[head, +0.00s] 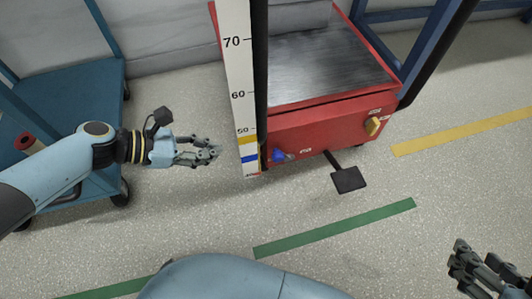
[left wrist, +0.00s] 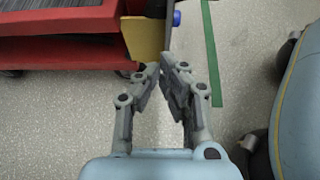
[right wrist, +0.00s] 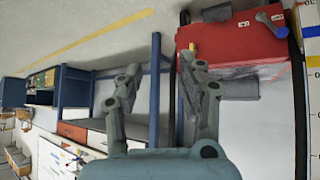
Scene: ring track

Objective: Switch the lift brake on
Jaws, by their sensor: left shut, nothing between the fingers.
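The red lift base (head: 320,130) has a blue knob (head: 279,155) with a small grey lever beside it, low on its front near the ruler. A yellow knob (head: 373,126) sits at the front's right end. The labels are too small to read, so I cannot tell which control is the brake. My left gripper (head: 217,152) is shut and empty, just left of the ruler's lower end. In the left wrist view its fingertips (left wrist: 166,66) are below a yellow part (left wrist: 145,38), with a blue piece (left wrist: 177,18) beyond. My right gripper (right wrist: 158,64) is open and empty, at the head view's lower right.
A white ruler post (head: 240,90) stands between my left gripper and the blue knob. A black pedal (head: 348,180) sticks out from the lift's front. A blue cart (head: 70,95) stands at left. The floor in front, with a green stripe (head: 335,228), is clear.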

